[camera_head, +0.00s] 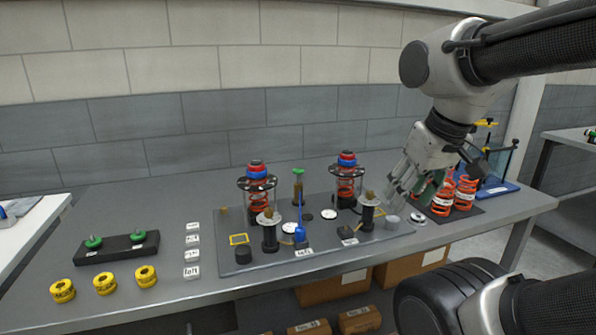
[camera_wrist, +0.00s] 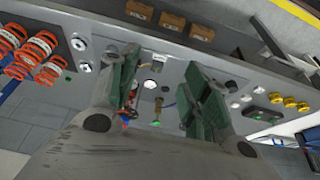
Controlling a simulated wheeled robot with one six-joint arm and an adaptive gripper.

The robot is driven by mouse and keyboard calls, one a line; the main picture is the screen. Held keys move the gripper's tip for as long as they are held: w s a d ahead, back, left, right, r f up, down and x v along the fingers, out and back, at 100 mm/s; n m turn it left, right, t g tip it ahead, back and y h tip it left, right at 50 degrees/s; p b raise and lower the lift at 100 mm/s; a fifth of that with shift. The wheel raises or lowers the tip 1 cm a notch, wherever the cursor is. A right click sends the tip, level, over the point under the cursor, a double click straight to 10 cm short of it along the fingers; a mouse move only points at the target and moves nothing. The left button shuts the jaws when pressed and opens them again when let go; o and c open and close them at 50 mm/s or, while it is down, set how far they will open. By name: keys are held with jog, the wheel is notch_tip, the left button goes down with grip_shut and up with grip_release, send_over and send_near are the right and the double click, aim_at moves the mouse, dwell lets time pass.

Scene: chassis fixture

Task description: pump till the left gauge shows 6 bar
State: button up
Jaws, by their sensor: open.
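A grey fixture panel (camera_head: 330,240) lies on the bench. It carries two strut-like units with red and blue tops, a left one (camera_head: 257,185) and a right one (camera_head: 346,175). Two white round faces that look like gauges, a left one (camera_head: 290,227) and a right one (camera_head: 329,214), sit between them; their readings are too small to read. A blue upright handle (camera_head: 300,230) stands near the left face; I cannot tell whether it is the pump's. My gripper (camera_head: 408,190) is open and empty, right of the panel's struts. In the wrist view, its green-padded fingers (camera_wrist: 160,85) are spread apart.
Orange coil springs (camera_head: 443,197) stand at the right, close to my gripper. Yellow rings (camera_head: 105,284), a black block with green knobs (camera_head: 116,247) and white label blocks (camera_head: 192,255) lie at the left. Cardboard boxes (camera_head: 334,288) sit below the bench.

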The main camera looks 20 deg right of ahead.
dwell(0.3)
grip_shut()
dwell(1.3)
